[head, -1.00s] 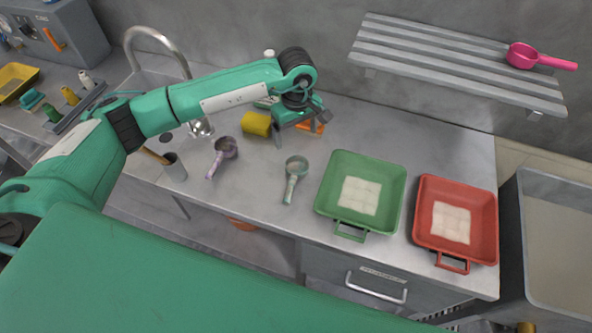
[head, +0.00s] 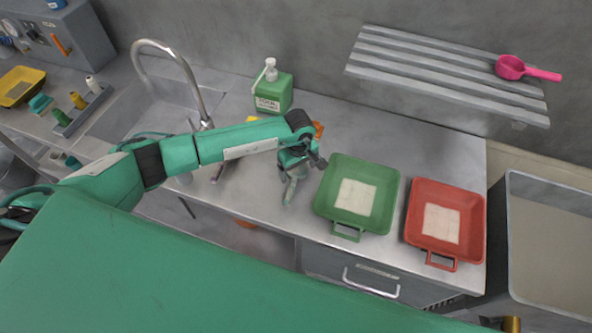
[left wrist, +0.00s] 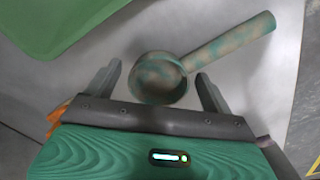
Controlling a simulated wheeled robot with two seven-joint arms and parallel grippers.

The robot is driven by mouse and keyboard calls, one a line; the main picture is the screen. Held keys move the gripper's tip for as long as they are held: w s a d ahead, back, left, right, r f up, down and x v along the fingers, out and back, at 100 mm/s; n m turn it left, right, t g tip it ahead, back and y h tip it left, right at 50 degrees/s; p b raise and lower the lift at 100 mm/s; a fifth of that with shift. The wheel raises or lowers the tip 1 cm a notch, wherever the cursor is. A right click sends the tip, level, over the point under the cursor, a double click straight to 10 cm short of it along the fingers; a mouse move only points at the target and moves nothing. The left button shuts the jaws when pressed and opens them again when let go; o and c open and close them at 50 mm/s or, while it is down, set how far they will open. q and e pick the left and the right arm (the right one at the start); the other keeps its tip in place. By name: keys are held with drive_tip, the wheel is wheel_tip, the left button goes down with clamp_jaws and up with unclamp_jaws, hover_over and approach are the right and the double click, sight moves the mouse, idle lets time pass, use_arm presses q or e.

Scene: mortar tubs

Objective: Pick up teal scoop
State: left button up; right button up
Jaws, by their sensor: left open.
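The teal scoop, mottled with brownish patches, lies on the steel counter. In the left wrist view its round cup (left wrist: 160,80) sits between the finger tips, with its handle running up to the right. In the head view only part of its handle (head: 289,192) shows below my gripper, which hides the cup. My left gripper (head: 298,166) is over the scoop, left of the green tub. In the left wrist view the gripper (left wrist: 158,74) is open, one finger on each side of the cup. Whether the fingers touch it I cannot tell. My right gripper is not in view.
A green tub (head: 325,205) stands close right of the gripper, with a red tub (head: 413,225) beyond it. A green soap bottle (head: 273,93) stands behind the arm. A pink scoop (head: 511,67) rests on the slatted shelf (head: 440,78). The sink and tap are at left.

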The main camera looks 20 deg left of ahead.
use_arm(q)
drive_tip(key=shift+f, duration=0.4)
drive_tip(key=shift+c, duration=0.3)
drive_tip(key=c, duration=1.1)
drive_tip(key=shift+r, duration=0.15)
